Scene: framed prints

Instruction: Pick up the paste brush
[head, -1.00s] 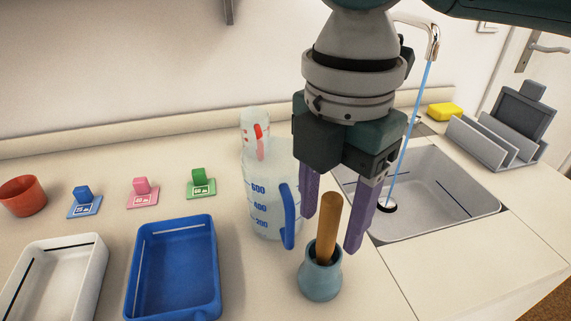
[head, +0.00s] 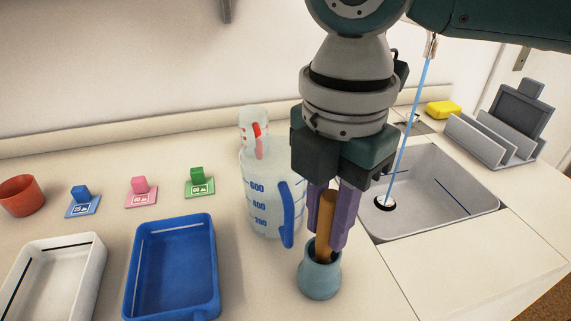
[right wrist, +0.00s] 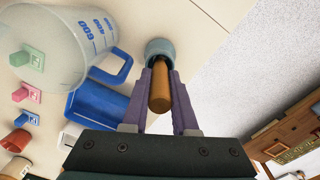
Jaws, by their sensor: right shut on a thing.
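The paste brush shows as a wooden handle (head: 326,226) standing upright in a blue-grey holder (head: 320,277) on the counter. My right gripper (head: 330,235) points down over the holder, its purple fingers shut on the handle, one on each side. In the right wrist view the handle (right wrist: 159,88) lies between the two fingers (right wrist: 160,80), with the holder (right wrist: 160,49) beyond it. The brush's lower end is hidden inside the holder. My left gripper is in no view.
A measuring jug (head: 262,205) with a blue handle stands close left of my gripper. A blue tray (head: 211,262) and a white tray (head: 94,270) lie further left. The sink (head: 470,205) with running water is at right.

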